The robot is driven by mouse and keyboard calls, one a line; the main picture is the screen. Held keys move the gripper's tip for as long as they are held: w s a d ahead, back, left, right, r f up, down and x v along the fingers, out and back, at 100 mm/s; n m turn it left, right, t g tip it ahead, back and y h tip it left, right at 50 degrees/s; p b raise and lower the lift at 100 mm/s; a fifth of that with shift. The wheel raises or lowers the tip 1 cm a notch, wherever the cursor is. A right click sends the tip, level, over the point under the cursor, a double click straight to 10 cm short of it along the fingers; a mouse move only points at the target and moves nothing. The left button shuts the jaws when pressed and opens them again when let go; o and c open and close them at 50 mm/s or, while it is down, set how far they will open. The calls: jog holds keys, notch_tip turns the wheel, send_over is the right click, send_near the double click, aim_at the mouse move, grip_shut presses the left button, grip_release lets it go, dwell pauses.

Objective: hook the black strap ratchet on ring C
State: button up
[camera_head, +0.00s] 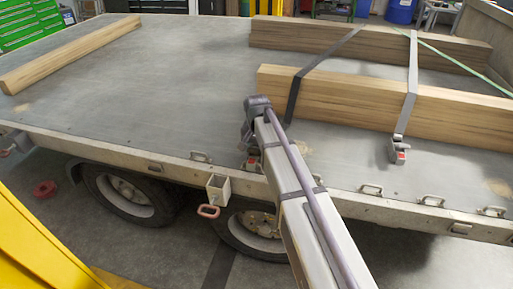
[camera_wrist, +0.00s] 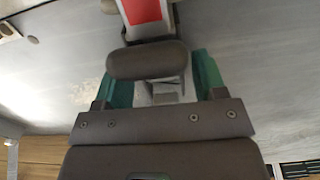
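The black strap (camera_head: 310,75) runs over the two beams and down toward the deck, where my arm hides its lower end. My gripper (camera_head: 251,142) is low at the trailer's near edge. In the wrist view, the teal fingers of my gripper (camera_wrist: 162,88) stand on both sides of a metal ratchet with a red patch (camera_wrist: 145,12) and a dark rounded handle (camera_wrist: 148,61); they look closed on it. In the head view a small red spot shows below my gripper. Metal rings (camera_head: 200,157) (camera_head: 371,190) line the edge; no letters are readable. Whether the hook touches a ring is hidden.
A grey strap (camera_head: 411,80) crosses the beams (camera_head: 340,98) to the right, its ratchet (camera_head: 398,151) lying on the deck. Another beam (camera_head: 70,52) lies at left. A square post with a red ring (camera_head: 208,211) juts out below the edge.

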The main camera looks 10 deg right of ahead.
jog(key=shift+o, duration=0.9)
notch_tip(320, 180, up, 11)
jog(key=p, duration=1)
jog(key=shift+p, duration=0.4)
jog(key=shift+f, duration=0.1)
jog(key=s+r+n+p, duration=0.2)
jog(key=s+r+p, duration=0.1)
jog(key=s, duration=0.8)
jog(key=s+r+n+p, duration=0.3)
jog(key=s, duration=0.8)
jog(key=shift+s+n, duration=0.3)
jog(key=shift+s, duration=0.05)
